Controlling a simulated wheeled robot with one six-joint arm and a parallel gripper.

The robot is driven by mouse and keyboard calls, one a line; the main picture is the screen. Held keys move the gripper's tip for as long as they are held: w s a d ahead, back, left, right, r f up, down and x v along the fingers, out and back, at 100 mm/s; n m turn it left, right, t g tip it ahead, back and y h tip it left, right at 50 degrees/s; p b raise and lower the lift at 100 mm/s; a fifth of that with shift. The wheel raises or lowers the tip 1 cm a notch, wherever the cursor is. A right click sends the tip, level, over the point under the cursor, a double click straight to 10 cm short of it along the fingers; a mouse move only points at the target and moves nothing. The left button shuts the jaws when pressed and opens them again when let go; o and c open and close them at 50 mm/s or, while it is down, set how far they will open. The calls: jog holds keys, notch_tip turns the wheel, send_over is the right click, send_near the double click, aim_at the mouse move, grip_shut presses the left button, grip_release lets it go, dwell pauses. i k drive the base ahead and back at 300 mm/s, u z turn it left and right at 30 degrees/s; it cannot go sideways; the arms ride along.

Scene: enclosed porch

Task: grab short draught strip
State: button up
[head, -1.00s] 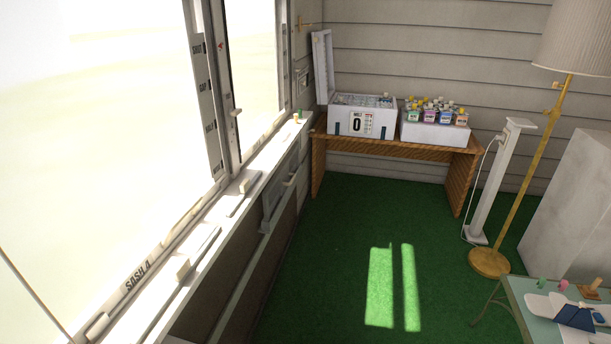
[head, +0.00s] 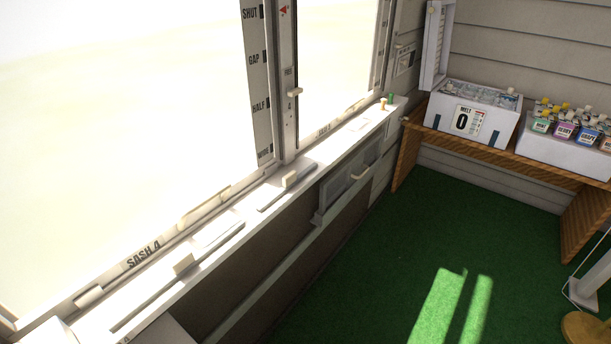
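Two thin grey strips with cream block grips lie on the white window sill in the head view. The shorter one, which looks like the short draught strip (head: 290,180), lies farther along the sill, below the upright post between the panes. The longer strip (head: 205,256) lies nearer, below the "SASH 4" label. Both lie flat along the sill, apart from each other. My gripper is not in view.
A small green peg and an orange peg (head: 384,104) stand at the sill's far end. A wooden bench (head: 468,150) in the far corner bears a white cooler box (head: 440,112) and coloured bottles (head: 562,134). Green carpet (head: 400,235) right of the sill is clear.

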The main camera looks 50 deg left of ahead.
aim_at(289, 181)
jog(key=u, duration=0.35)
jog(key=i, duration=0.7)
jog(key=u, duration=0.85)
jog(key=i, duration=0.35)
jog(key=u, duration=0.3)
